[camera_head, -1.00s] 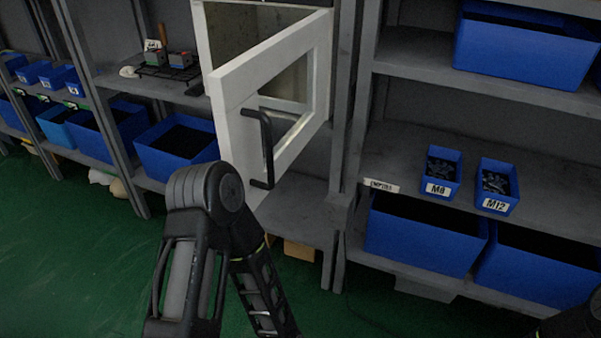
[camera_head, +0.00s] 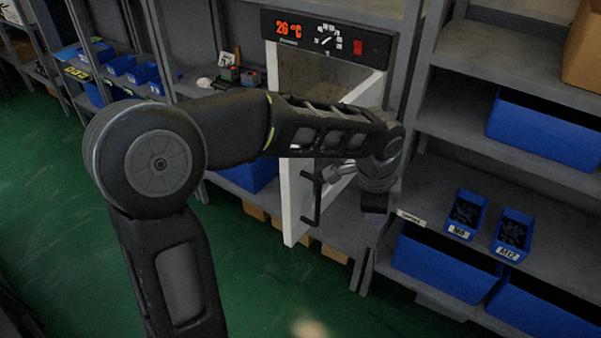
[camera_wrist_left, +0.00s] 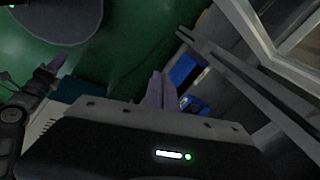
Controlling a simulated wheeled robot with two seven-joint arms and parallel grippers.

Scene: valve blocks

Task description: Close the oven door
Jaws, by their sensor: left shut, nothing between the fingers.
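The oven's dark control panel (camera_head: 328,41) reads 26 °C in red in the head view. Its white door (camera_head: 292,205) stands open, swung out toward me, with a black bar handle (camera_head: 312,197) on its face. My left forearm crosses in front and hides much of the door. My left gripper (camera_head: 375,207) is shut and empty, pointing down right of the handle and apart from it. In the left wrist view its purple fingers (camera_wrist_left: 161,90) are together, and the white door frame (camera_wrist_left: 265,40) is at upper right. A purple-tipped part at left, apparently my right gripper (camera_wrist_left: 57,64), shows unclearly.
Shelves with blue bins (camera_head: 545,130) stand right of the oven, with small bolt bins (camera_head: 465,215) on the middle shelf. More blue bins (camera_head: 130,70) are on the left shelves. The green floor (camera_head: 250,285) in front is clear.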

